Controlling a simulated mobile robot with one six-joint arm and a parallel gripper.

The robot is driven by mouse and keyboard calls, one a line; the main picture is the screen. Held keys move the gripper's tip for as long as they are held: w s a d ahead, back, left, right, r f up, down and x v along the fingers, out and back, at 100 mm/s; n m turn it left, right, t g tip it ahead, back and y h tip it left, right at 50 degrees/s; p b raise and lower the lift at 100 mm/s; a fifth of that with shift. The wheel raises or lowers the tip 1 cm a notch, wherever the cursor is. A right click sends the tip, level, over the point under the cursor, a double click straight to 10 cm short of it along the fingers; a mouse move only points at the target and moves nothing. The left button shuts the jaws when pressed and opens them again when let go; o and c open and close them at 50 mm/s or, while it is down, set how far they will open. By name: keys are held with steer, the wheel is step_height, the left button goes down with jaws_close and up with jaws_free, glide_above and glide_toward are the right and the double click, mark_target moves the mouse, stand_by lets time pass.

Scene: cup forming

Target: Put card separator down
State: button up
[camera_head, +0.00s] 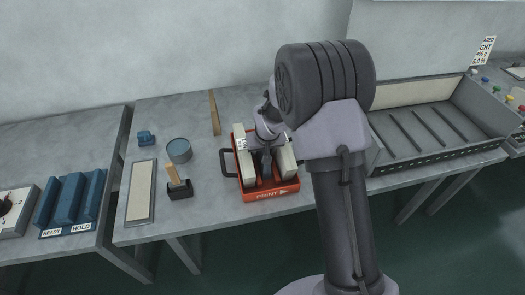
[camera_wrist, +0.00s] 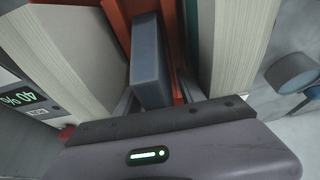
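My gripper (camera_head: 266,155) points down into the red tray marked PRINT (camera_head: 268,196), between two pale card stacks. In the wrist view a blue-grey upright slab (camera_wrist: 151,62), which looks like the card separator, stands between my fingers. One card stack (camera_wrist: 82,55) is on its left and another (camera_wrist: 236,45) on its right. The fingers flank the slab near the palm. I cannot tell whether they press on it. In the head view my arm hides most of the slab, and whether its lower end touches the tray is not visible.
An upright wooden strip (camera_head: 214,112) stands behind. A large grey bin (camera_head: 432,158) is at right. Bare bench lies between the can and the strip.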

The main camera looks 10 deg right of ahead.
steer(key=p+v, duration=0.4)
steer(key=v, duration=1)
steer(key=shift+r, duration=0.3)
steer(key=s+r+m, duration=0.2)
steer(key=s+r, duration=0.6)
steer(key=r, duration=0.2)
steer(key=s+a+r+m+y, duration=0.1)
steer(key=s+a+r, duration=0.1)
steer(key=s, duration=0.8)
steer(key=s+a+r+m+t+y, duration=0.1)
steer(key=s+r, duration=0.3)
steer(key=s, duration=0.6)
steer(key=shift+a, duration=0.45)
steer(key=shift+r, duration=0.1)
